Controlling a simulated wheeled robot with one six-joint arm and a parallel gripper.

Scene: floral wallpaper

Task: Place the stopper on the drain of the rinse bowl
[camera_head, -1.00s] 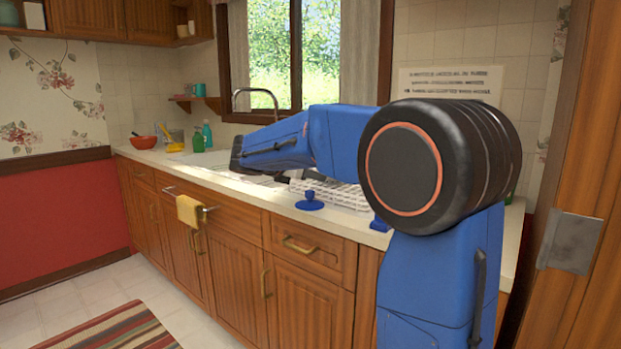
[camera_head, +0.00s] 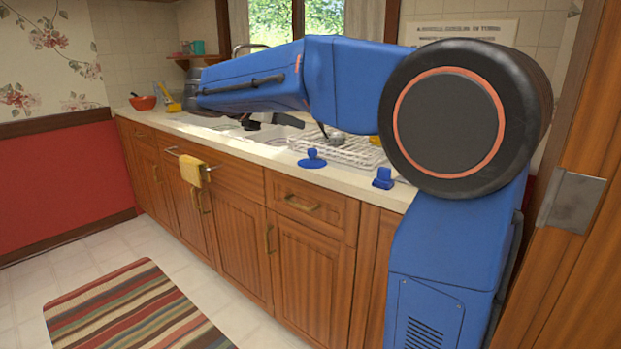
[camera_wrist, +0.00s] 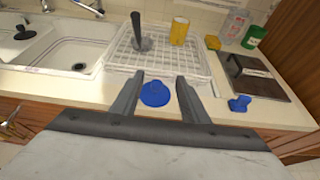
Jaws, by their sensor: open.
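The blue stopper (camera_head: 312,160), a round disc with an upright knob, lies on the counter near its front edge. In the wrist view the stopper (camera_wrist: 155,94) shows between the two fingers of my gripper (camera_wrist: 160,76), which is open and empty. I cannot tell the height between them. A white sink bowl (camera_wrist: 102,54) with a dark drain (camera_wrist: 79,66) is up and left of my gripper in the wrist view; the drain is uncovered.
A white dish rack (camera_wrist: 195,62) stands behind the stopper, holding a dark utensil (camera_wrist: 143,45) and a yellow cup (camera_wrist: 180,30). A second blue object (camera_wrist: 240,103) and a dark board (camera_wrist: 268,80) are to the right. A black disc with a handle (camera_wrist: 24,35) is in the left bowl.

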